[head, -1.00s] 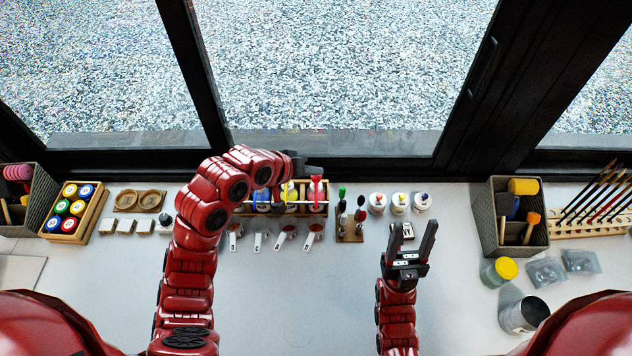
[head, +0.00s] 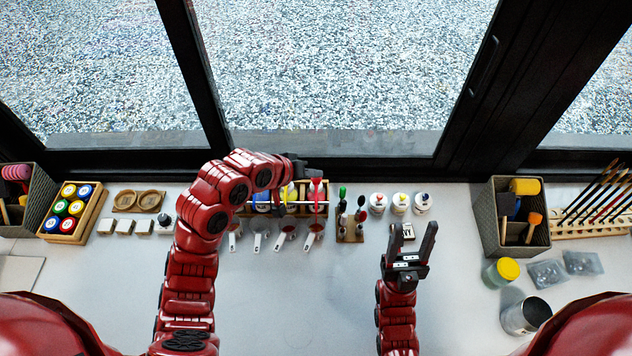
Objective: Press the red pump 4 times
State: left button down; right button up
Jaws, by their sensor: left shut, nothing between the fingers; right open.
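The red pump (head: 316,187) tops the rightmost bottle in a wooden rack (head: 283,210) at the back of the table. Yellow and blue pumps stand to its left in the same rack, partly behind my arm. My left gripper (head: 314,173) is shut and empty. Its tip is right at the top of the red pump; I cannot tell whether it touches. My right gripper (head: 419,245) is open and empty, over the table to the right, away from the rack.
White-handled scoops (head: 285,233) lie in front of the rack. A small tool stand (head: 349,236) and white jars (head: 400,203) are to its right. A grey bin (head: 485,215) stands further right. The front middle of the table is clear.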

aim_at(313, 180)
pick_arm(q)
jog(key=shift+r+p, duration=0.8)
jog(key=shift+r, duration=0.45)
notch_tip(313, 180, up, 6)
jog(key=p, duration=0.3)
jog(key=shift+w, duration=0.1)
dwell(2.1)
